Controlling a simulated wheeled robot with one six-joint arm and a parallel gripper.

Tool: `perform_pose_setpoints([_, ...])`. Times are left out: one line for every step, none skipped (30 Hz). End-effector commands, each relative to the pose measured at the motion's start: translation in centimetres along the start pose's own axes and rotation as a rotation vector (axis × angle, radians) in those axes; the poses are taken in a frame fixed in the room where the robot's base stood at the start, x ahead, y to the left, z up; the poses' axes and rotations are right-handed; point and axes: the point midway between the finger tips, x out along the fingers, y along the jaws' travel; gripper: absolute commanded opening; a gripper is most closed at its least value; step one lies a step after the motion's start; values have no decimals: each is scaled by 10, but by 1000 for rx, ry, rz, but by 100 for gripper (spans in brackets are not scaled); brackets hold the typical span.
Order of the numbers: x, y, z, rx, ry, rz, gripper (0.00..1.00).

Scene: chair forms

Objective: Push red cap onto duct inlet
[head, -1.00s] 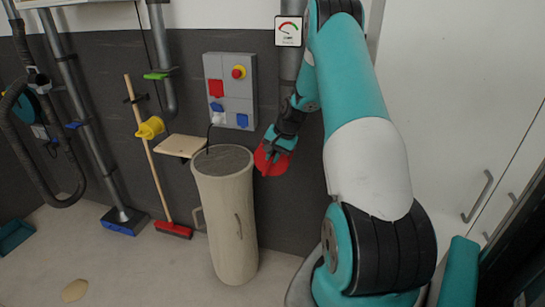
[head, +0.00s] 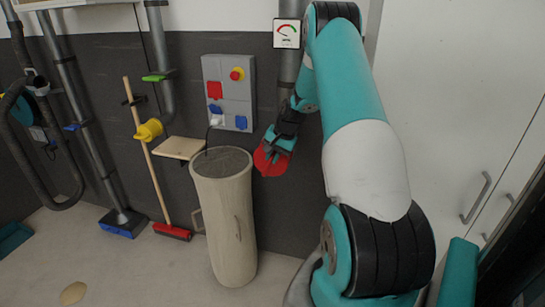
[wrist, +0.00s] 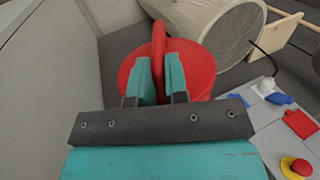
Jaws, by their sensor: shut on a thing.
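The red cap (head: 270,162) is a round disc with a raised grip rib. It hangs in the air right of the bin's top. My gripper (head: 277,142) is shut on the cap; in the wrist view its two teal fingers (wrist: 159,80) pinch the rib (wrist: 158,42) of the red cap (wrist: 203,68).
A tall beige bin (head: 225,220) stands close left of the cap. A grey wall panel (head: 228,92) with a red button is above it. A broom (head: 152,160) and another duct with a yellow end (head: 149,130) are further left. A white cabinet (head: 450,110) bounds the right.

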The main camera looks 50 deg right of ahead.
Motion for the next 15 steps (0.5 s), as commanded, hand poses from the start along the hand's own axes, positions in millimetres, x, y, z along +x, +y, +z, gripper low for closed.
perform_pose_setpoints([-2,0,-4,1,10,-2,0])
perform_pose_setpoints([-2,0,-5,1,10,-2,0])
perform_pose_setpoints([-2,0,-6,1,10,-2,0])
perform_pose_setpoints([-2,0,-6,1,10,-2,0])
perform_pose_setpoints([-2,0,-7,1,11,-2,0])
perform_pose_setpoints([-2,0,-8,1,11,-2,0])
perform_pose_setpoints([-2,0,-9,1,11,-2,0])
perform_pose_setpoints([-2,0,-9,1,10,-2,0])
perform_pose_setpoints([-2,0,-9,1,10,-2,0])
perform_pose_setpoints([-2,0,-9,1,10,-2,0])
perform_pose_setpoints([-2,0,-9,1,10,-2,0])
perform_pose_setpoints([-2,0,-9,1,10,-2,0])
perform_pose_setpoints([-2,0,-10,1,10,-2,0])
perform_pose_setpoints([-2,0,-10,1,10,-2,0])
perform_pose_setpoints([-2,0,-10,1,10,-2,0])
